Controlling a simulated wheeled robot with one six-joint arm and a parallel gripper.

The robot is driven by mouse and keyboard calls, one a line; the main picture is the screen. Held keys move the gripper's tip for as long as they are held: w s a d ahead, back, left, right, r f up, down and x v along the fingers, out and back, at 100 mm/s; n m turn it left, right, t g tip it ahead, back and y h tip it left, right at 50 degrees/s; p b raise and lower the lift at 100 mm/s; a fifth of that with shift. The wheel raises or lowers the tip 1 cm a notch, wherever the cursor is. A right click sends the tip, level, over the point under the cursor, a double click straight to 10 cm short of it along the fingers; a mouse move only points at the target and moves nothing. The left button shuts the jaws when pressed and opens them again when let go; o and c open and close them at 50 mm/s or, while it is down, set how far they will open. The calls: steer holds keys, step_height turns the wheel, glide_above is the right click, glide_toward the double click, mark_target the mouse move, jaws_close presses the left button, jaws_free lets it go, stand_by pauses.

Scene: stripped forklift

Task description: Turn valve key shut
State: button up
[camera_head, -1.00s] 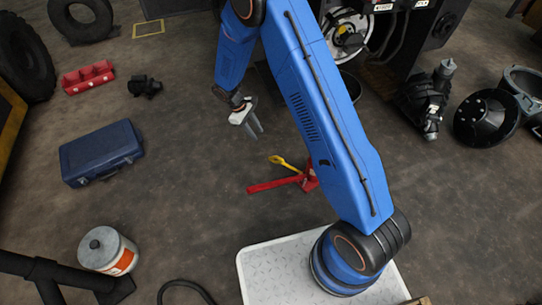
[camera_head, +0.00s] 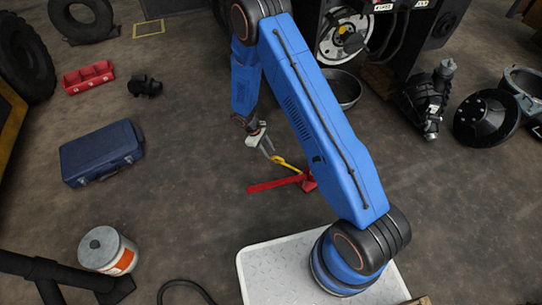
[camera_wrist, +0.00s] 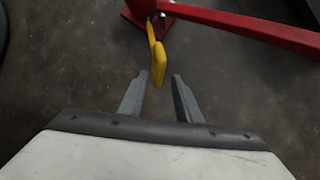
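A yellow key-like lever (camera_head: 291,166) sticks out from a red floor piece with a long red bar (camera_head: 272,185). In the wrist view the yellow lever (camera_wrist: 159,65) points toward me, its near end just beyond the gap between my fingertips. It joins the red piece (camera_wrist: 225,20) at the top. My gripper (camera_head: 270,153) is open and empty, its fingers apart on either side of the lever's line in the wrist view (camera_wrist: 160,80). I cannot tell if a fingertip touches the lever. The lever's far end is partly hidden by the red piece.
A blue case (camera_head: 102,153) lies to the left. A white can with an orange label (camera_head: 108,251) stands at the lower left. A metal bowl (camera_head: 343,90) sits behind my arm. Dark machine parts (camera_head: 428,100) lie at right. The floor left of the red bar is clear.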

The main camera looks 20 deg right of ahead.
mark_target(272, 158)
steer(key=shift+x, duration=1.75)
steer(key=shift+c, duration=0.7)
jaws_close()
steer(key=shift+a+m+t, duration=0.1)
steer(key=shift+m+t, duration=0.2)
steer(key=shift+m, duration=0.1)
steer(key=m+t+h, duration=0.1)
steer(key=m, duration=0.1)
steer(key=m+t, duration=0.1)
steer(key=m, duration=0.2)
steer(key=m+t+h, duration=0.1)
steer(key=m, duration=0.1)
steer(key=shift+s+a+f+m+h, duration=0.1)
steer(key=shift+s+a+m+h, duration=0.15)
steer(key=shift+s+m+h, duration=0.1)
steer(key=shift+f+m+t+h, duration=0.1)
steer(key=shift+m+t+h, duration=0.45)
steer(key=shift+m, duration=0.9)
steer(key=shift+a, duration=0.1)
